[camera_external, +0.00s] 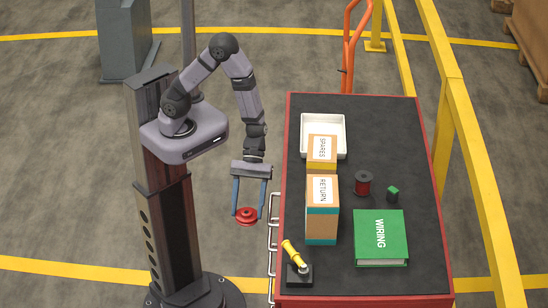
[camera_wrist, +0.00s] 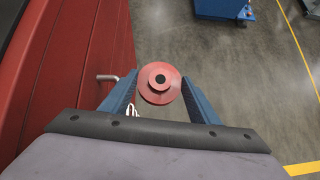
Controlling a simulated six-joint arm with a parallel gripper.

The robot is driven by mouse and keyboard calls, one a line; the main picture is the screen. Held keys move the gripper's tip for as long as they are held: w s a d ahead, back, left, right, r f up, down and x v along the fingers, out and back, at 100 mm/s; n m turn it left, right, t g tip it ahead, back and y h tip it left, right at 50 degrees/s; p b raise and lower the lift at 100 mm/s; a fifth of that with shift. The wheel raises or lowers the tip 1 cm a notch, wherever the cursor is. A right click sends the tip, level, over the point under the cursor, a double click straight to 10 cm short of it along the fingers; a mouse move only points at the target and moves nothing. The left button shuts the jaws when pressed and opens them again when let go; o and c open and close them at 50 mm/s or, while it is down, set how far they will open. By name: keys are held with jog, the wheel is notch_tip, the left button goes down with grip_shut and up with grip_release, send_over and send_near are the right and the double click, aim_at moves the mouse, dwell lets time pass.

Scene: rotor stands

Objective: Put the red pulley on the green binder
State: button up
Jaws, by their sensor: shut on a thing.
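The red pulley (camera_external: 246,216) is a round stepped disc with a dark centre hole. My gripper (camera_external: 248,212) is shut on it, with the two blue fingers on either side, in the air off the left side of the cart. The wrist view shows the pulley (camera_wrist: 160,82) between the fingertips of my gripper (camera_wrist: 160,88), with floor behind it. The green binder (camera_external: 381,238), marked WIRING, lies flat at the front right of the cart top. Its upper face is bare.
On the black-topped red cart (camera_external: 420,185) stand a RETURN box (camera_external: 322,215), a SPARES box (camera_external: 321,152), a white tray (camera_external: 337,123), a red spool (camera_external: 363,183), a green cube (camera_external: 393,193) and a yellow-handled device (camera_external: 296,262). The boxes stand between my gripper and the binder.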

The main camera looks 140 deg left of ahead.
jog(key=w+d+r+n+t+p, duration=0.1)
jog(key=w+d+r+p, duration=0.15)
jog(key=w+r, duration=0.9)
jog(key=w+d+r+n+p, duration=0.15)
jog(key=w+r+p, duration=0.25)
jog(key=w+r, duration=0.75)
jog(key=w+a+r+n+t+y+p, duration=0.1)
jog(key=w+a+r+n+y+p, duration=0.3)
jog(key=r, duration=0.8)
jog(key=n+t+y, duration=0.1)
jog(key=n+y, duration=0.1)
send_over(376, 216)
notch_tip(376, 216, down, 12)
jog(key=shift+w+f, duration=0.1)
jog(key=shift+f, duration=2.3)
